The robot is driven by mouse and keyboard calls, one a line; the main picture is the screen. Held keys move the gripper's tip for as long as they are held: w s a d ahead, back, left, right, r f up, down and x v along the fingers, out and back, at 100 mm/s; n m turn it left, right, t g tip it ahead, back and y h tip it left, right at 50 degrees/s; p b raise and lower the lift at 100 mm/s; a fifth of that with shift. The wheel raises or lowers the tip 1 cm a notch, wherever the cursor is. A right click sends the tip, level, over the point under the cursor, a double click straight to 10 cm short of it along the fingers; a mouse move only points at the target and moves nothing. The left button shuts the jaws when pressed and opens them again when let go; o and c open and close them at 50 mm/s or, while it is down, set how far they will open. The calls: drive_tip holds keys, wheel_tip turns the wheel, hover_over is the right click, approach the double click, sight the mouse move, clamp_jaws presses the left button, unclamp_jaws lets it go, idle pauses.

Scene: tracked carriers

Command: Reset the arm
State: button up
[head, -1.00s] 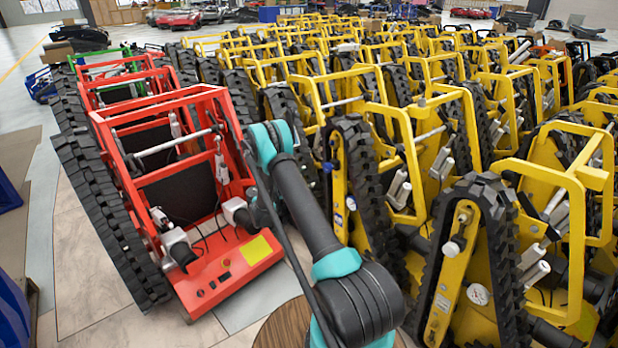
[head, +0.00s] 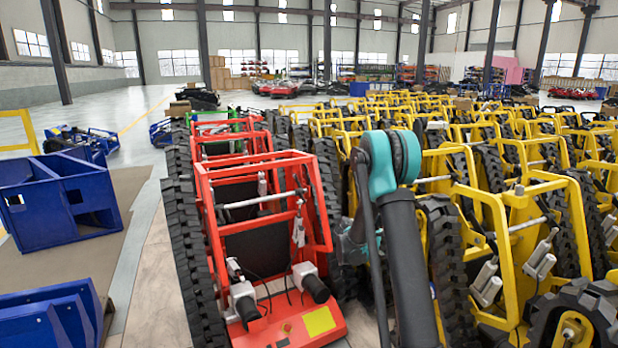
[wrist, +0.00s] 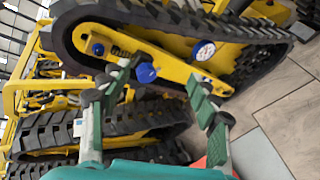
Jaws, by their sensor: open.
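My arm, dark grey with teal joints, rises in front of the carriers in the middle of the head view. A teal part shows low behind it, and I cannot make out the fingers there. In the wrist view my gripper (wrist: 160,76) is open, its green-padded fingers apart with nothing held between them. Beyond the fingers is a yellow tracked carrier (wrist: 180,47) with a black track, a blue knob (wrist: 146,73) and a round white gauge (wrist: 204,51). I cannot tell whether the fingers touch it.
A red tracked carrier (head: 264,162) stands close left of my arm. Rows of yellow carriers (head: 505,232) fill the right side. A blue metal box (head: 38,216) and another blue part (head: 45,318) lie at the left. A strip of bare floor (head: 143,262) runs between.

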drive_tip(key=s+a+r+m+y, duration=0.2)
drive_tip(key=s+r+m+y, duration=0.1)
drive_tip(key=s, duration=0.7)
drive_tip(key=s+a+r+m+y, duration=0.2)
drive_tip(key=s+a+y, duration=0.1)
drive_tip(key=s, duration=0.7)
drive_tip(key=s+a+f+m+y, duration=0.1)
drive_tip(key=s+a, duration=0.3)
drive_tip(key=s, duration=0.5)
drive_tip(key=s+a+f+m+y, duration=0.2)
drive_tip(key=s+a+m+y, duration=0.2)
drive_tip(key=s, duration=0.6)
drive_tip(key=shift+a, duration=0.4)
